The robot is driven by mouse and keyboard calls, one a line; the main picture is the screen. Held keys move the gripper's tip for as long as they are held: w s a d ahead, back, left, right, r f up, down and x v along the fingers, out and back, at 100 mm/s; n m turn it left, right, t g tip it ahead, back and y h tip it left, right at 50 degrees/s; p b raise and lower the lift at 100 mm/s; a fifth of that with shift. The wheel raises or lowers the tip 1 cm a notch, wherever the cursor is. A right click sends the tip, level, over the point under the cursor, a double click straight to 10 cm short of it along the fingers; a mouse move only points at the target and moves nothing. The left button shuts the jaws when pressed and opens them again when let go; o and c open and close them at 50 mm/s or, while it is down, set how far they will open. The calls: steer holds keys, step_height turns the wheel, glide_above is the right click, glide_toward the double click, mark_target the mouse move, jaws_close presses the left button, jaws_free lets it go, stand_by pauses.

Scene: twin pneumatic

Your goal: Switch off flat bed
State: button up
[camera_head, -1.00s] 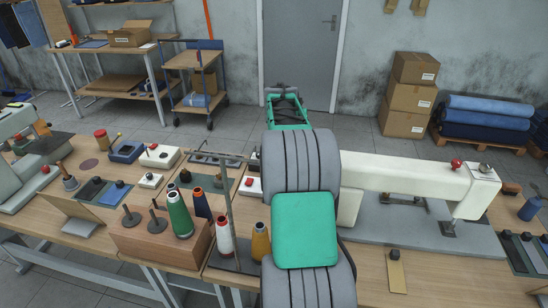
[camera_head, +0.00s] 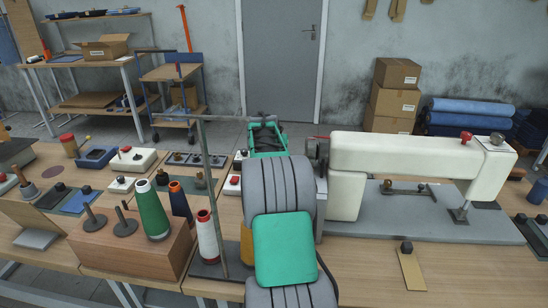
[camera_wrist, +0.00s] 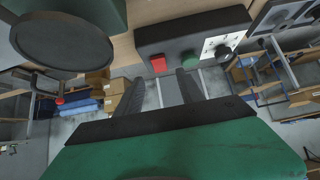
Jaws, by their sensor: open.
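The flat bed sewing machine (camera_head: 425,157) is a long white arm on a grey bed, right of my arm in the head view. A red knob (camera_head: 466,137) sits on top at its right end. In the wrist view, a dark control box (camera_wrist: 185,40) carries a red square button (camera_wrist: 158,63), a green round button (camera_wrist: 188,61) and a white panel with dark knobs (camera_wrist: 222,46). My gripper (camera_wrist: 161,77) is open and empty, its fingertips near the box's button side; contact cannot be told. In the head view my gripper (camera_head: 264,136) is beyond my arm, left of the machine.
A dark disc (camera_wrist: 62,38) is close at upper left in the wrist view. Thread cones (camera_head: 153,211), a thin metal stand (camera_head: 212,195) and small white switch boxes (camera_head: 133,159) crowd the table left of my arm.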

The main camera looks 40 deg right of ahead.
steer(key=x, duration=0.5)
steer(key=shift+w+f, duration=0.1)
steer(key=shift+c, duration=0.2)
jaws_close()
